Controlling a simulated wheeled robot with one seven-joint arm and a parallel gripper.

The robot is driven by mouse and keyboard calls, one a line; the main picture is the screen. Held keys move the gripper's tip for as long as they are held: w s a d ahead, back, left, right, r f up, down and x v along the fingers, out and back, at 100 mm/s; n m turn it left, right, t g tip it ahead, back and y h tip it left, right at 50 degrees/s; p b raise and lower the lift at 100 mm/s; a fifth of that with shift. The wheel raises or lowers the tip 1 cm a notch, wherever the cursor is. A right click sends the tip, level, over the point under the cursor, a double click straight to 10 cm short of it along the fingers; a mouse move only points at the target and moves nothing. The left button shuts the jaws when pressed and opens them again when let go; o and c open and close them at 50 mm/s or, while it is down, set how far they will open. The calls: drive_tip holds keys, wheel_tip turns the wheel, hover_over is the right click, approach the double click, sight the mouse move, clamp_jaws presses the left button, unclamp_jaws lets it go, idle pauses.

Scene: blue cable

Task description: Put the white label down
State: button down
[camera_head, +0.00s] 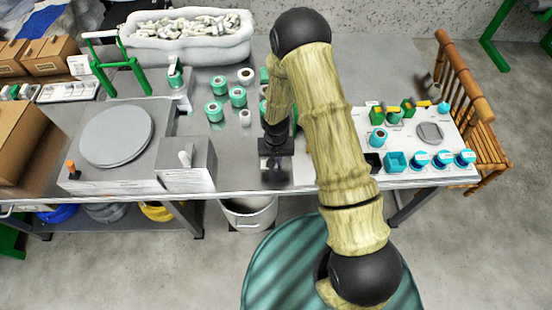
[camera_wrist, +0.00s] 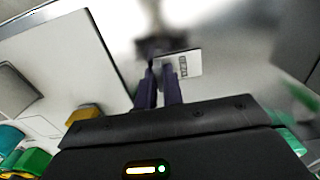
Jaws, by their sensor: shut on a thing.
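My gripper (camera_head: 276,165) is over the steel table, near its front edge and left of the white board. In the wrist view the two dark purple fingers of my gripper (camera_wrist: 159,80) are close together, shut on the white label (camera_wrist: 191,65). The label is a small flat white piece with a black printed mark, sticking out to the right of the fingertips. The part between the fingers is hidden. I cannot tell how high the label is above the table. In the head view my arm and gripper make the label hard to pick out.
A white board (camera_head: 439,172) with teal bins and cups lies to the right. Several teal rolls (camera_head: 238,96) stand behind my gripper. A grey box (camera_head: 187,165) and a round-plate device (camera_head: 117,136) are to the left. The steel table (camera_head: 236,165) between box and gripper is bare.

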drive_tip(key=c, duration=1.5)
unclamp_jaws()
drive_tip(key=shift+s+f, duration=0.1)
drive_tip(key=shift+c, duration=0.2)
drive_tip(key=shift+r, duration=0.55)
wheel_tip(320, 180, up, 11)
drive_tip(key=shift+a, duration=0.1)
drive_tip(key=shift+r, duration=0.1)
drive_tip(key=s+d+r+t, duration=0.1)
drive_tip(key=s+d+r, duration=0.4)
drive_tip(key=r, duration=0.3)
drive_tip(key=s+d+r+t, duration=0.1)
drive_tip(key=s+d+r, duration=0.5)
drive_tip(key=s+r, duration=0.1)
drive_tip(key=shift+r+t, duration=0.3)
drive_tip(key=shift+r, duration=0.05)
